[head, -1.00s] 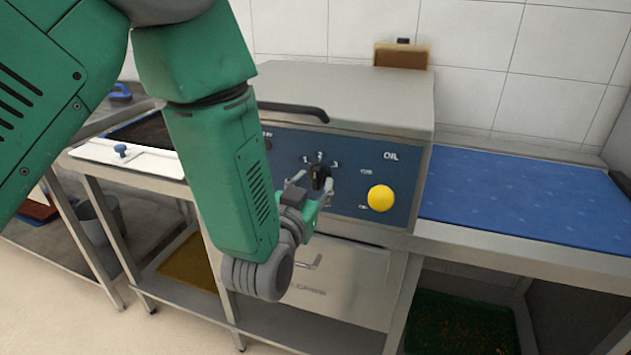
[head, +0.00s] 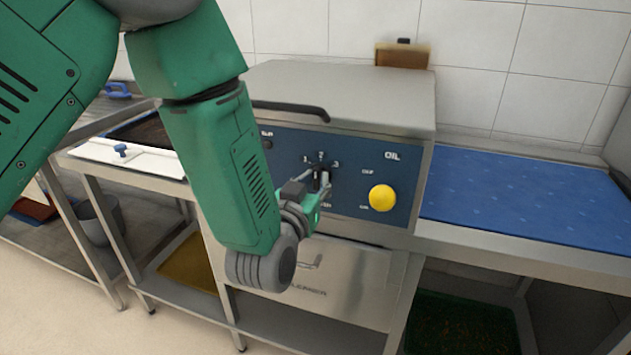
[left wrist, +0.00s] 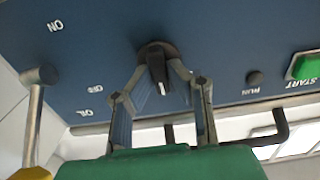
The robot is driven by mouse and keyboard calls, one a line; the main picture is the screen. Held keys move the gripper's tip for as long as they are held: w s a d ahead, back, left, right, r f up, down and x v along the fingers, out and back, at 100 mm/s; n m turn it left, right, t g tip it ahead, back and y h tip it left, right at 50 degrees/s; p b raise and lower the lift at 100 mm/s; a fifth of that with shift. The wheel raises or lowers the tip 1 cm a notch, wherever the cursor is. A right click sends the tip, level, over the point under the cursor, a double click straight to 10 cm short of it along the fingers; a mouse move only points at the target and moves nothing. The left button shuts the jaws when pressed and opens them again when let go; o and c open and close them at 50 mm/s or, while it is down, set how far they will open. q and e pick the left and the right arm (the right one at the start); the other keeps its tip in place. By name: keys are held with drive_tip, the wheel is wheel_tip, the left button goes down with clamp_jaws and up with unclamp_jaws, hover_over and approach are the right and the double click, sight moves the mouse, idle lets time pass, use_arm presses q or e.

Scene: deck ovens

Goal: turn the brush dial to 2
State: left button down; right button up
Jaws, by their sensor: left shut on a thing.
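The brush dial (head: 322,176) is a black knob on the blue oven panel (head: 350,185), below the printed figures 1, 2 and 3. My left gripper (head: 320,183) is shut on the dial, one finger on each side. In the left wrist view, the dial (left wrist: 156,64) sits between the tips of my left gripper (left wrist: 162,75). The panel's lettering is upside down there. The dial's white mark points down in that picture, roughly towards the panel's top edge. The fingers partly hide the figures' area. My right gripper is not in view.
A yellow ball knob (head: 382,198) stands out right of the dial, under the word OIL. A green START button (left wrist: 303,66) shows in the left wrist view. A black handle (head: 290,109) runs along the lid above. A blue worktop (head: 530,205) lies right.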

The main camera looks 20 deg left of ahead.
use_arm(q)
drive_tip(key=c, duration=1.5)
unclamp_jaws()
drive_tip(key=shift+c, duration=0.2)
drive_tip(key=shift+s, duration=0.1)
drive_tip(key=s, duration=1.1)
drive_tip(key=shift+s+a, duration=0.15)
drive_tip(key=shift+s, duration=0.25)
